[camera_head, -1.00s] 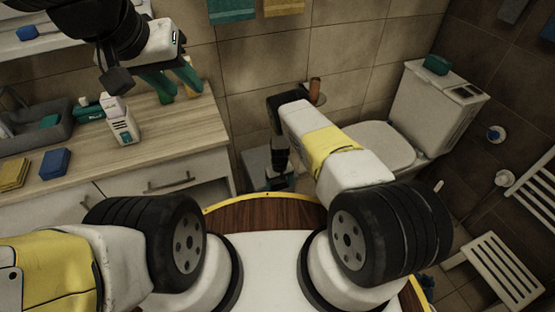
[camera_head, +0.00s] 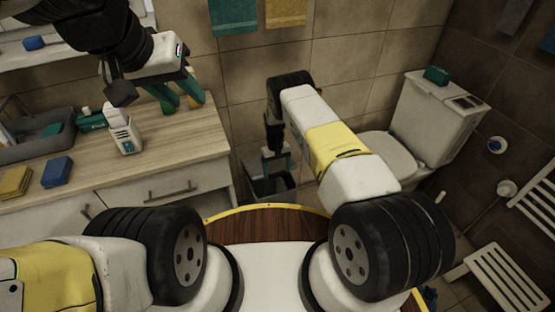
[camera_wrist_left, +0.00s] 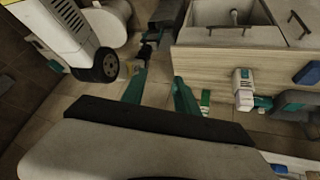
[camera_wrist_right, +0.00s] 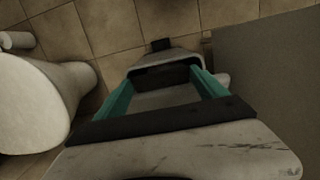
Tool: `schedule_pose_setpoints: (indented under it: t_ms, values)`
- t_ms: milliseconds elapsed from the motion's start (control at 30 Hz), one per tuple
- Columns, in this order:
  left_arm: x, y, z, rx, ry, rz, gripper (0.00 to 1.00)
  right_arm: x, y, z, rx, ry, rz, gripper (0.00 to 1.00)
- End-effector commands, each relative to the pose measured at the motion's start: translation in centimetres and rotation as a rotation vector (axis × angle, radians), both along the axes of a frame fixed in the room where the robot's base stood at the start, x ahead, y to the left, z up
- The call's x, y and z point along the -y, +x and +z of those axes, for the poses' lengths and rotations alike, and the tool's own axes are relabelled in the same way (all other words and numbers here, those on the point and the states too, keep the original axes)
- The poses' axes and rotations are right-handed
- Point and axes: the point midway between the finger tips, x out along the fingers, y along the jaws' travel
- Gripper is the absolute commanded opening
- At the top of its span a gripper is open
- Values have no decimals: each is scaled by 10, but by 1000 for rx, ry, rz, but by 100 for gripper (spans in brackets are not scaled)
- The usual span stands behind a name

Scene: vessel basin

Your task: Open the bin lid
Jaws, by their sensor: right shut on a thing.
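The grey bin (camera_head: 268,186) stands on the floor between the counter and the toilet. Its top shows a dark opening inside a pale rim in the head view, partly hidden by my right gripper. My right gripper (camera_head: 277,160) points down at the bin. In the right wrist view my right gripper (camera_wrist_right: 163,92) has its teal fingers on both sides of a pale grey part of the bin (camera_wrist_right: 165,98), probably the lid; the exact contact is unclear. My left gripper (camera_head: 180,98) is open and empty above the counter; its spread fingers also show in the left wrist view (camera_wrist_left: 160,88).
The wooden counter (camera_head: 185,145) with a soap bottle (camera_head: 123,130), a blue sponge (camera_head: 56,170) and a grey basin (camera_head: 40,145) is on the left. The toilet (camera_head: 395,150) stands right of the bin. A white slatted stool (camera_head: 500,270) is at far right.

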Motion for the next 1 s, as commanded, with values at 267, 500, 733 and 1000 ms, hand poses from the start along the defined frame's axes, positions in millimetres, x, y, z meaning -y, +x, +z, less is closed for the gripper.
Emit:
schedule_pose_setpoints:
  t_ms: [267,500,733,1000]
  values:
    - [0,0,0,0,0,0,36,-8,27,31,17,5,0,9]
    - [0,0,0,0,0,0,36,-10,33,38,16,4,0,9]
    - [0,0,0,0,0,0,36,-11,33,38,16,4,0,9]
    - [1,4,-4,-16,-15,29,5,-11,33,38,16,4,0,9]
